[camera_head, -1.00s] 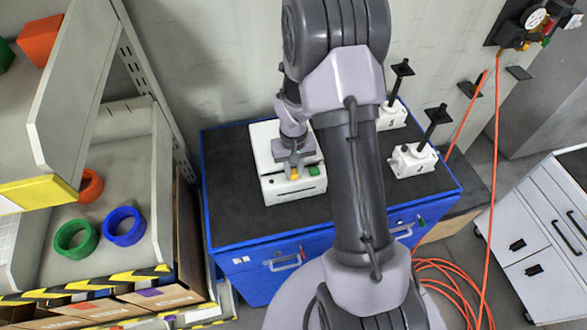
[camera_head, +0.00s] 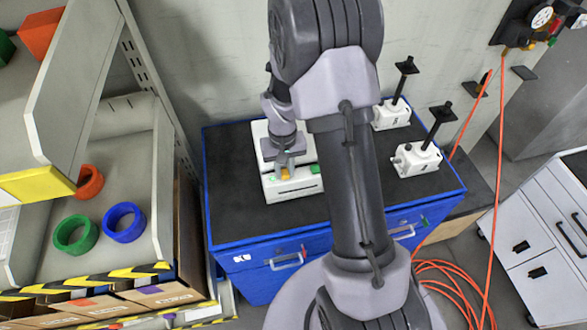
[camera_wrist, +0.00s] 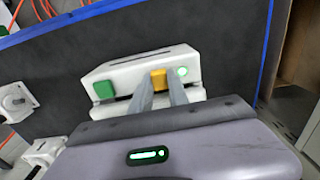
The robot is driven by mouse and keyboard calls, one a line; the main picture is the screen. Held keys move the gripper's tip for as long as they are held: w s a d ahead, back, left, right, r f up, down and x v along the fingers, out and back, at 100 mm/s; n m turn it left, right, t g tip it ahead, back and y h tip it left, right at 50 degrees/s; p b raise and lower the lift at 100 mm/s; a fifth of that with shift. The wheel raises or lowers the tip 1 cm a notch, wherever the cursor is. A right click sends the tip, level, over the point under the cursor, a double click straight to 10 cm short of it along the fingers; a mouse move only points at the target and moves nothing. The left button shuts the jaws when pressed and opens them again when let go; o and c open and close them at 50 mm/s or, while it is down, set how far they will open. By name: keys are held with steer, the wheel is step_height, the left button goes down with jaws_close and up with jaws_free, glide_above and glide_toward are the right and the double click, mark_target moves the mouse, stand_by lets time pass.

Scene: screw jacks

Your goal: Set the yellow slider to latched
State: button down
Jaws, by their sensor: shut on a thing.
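The white box (camera_head: 292,190) stands on the dark top of the blue-edged chest, with a slot along its face. The yellow slider (camera_head: 285,175) is near the left end of that slot in the head view. In the wrist view the yellow slider (camera_wrist: 158,78) sits close to a lit green ring (camera_wrist: 182,71). A green slider (camera_head: 315,169) is at the other end; it also shows in the wrist view (camera_wrist: 103,90). My gripper (camera_head: 286,166) is shut on the yellow slider, one finger on each side, as the wrist view (camera_wrist: 158,84) shows. No position labels are readable.
Two white screw jacks (camera_head: 416,160) (camera_head: 391,115) stand on the right of the chest top (camera_head: 230,165). A shelf with coloured rings (camera_head: 124,222) is at the left. An orange hose (camera_head: 496,150) hangs at the right. The chest top left of the box is clear.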

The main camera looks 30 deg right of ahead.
mark_target(284, 172)
steer(key=c, duration=1.2)
jaws_free()
steer(key=shift+c, duration=0.2)
steer(key=shift+r, duration=0.1)
step_height(284, 172, up, 17)
steer(key=p, duration=0.1)
steer(key=shift+r, duration=0.15)
steer(key=s+a+f+t+y+b, duration=0.1)
steer(key=s+a+f+t+b, duration=0.2)
steer(key=b, duration=1.1)
steer(key=s+a+f+m+t+y+b, duration=0.1)
steer(key=s+a+f+t+b, duration=0.1)
steer(key=s+a+f+b, duration=0.8)
steer(key=s+f+b, duration=0.5)
steer(key=s, duration=0.1)
steer(key=shift+t, duration=0.4)
